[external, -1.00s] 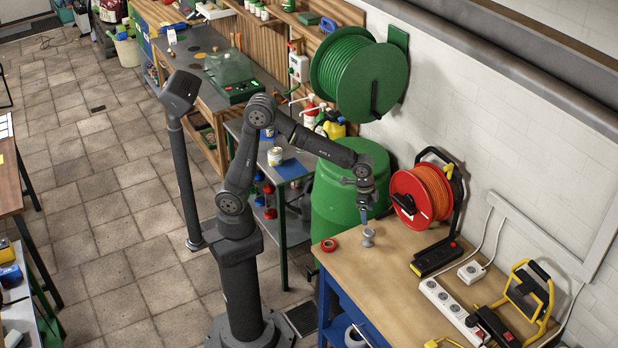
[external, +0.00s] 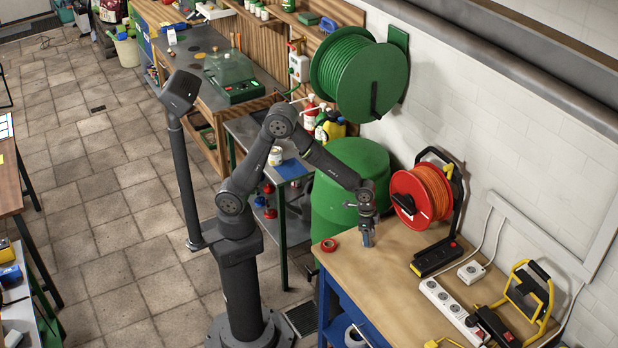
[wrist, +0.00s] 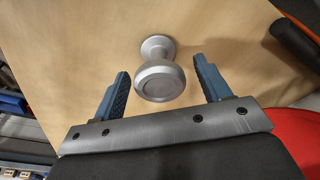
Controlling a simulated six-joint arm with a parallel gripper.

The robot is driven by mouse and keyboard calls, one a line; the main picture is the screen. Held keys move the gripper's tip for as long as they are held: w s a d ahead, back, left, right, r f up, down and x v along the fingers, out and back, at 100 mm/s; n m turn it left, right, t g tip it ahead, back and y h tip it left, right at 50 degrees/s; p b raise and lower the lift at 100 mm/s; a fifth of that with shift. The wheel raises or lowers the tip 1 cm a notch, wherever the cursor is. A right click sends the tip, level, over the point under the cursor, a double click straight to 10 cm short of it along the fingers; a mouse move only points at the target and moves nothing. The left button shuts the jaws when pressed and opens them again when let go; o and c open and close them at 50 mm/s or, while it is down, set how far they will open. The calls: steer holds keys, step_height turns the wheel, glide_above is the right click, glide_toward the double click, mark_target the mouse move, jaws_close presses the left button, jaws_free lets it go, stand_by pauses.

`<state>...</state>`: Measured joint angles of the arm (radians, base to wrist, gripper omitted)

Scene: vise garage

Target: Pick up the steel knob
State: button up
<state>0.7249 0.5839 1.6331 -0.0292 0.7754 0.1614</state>
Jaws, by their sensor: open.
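The steel knob (wrist: 161,82) is silver grey, with a round head on a narrow neck and a flared foot. In the wrist view it stands on the wooden benchtop, and its head shows between the tips of my gripper (wrist: 160,85). The two blue fingers are spread, with a gap on each side of the head. In the external view my gripper (external: 367,240) points down at the bench's back left part and hides most or all of the knob.
The wooden bench (external: 400,295) also holds a red tape roll (external: 328,245) left of my gripper. An orange cable reel (external: 430,195) stands to its right. A white power strip (external: 447,302) lies farther front right. A green barrel (external: 345,170) stands behind. The bench's middle is clear.

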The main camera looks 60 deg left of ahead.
steer(key=c, duration=1)
steer(key=shift+c, duration=0.7)
steer(key=shift+r, duration=0.2)
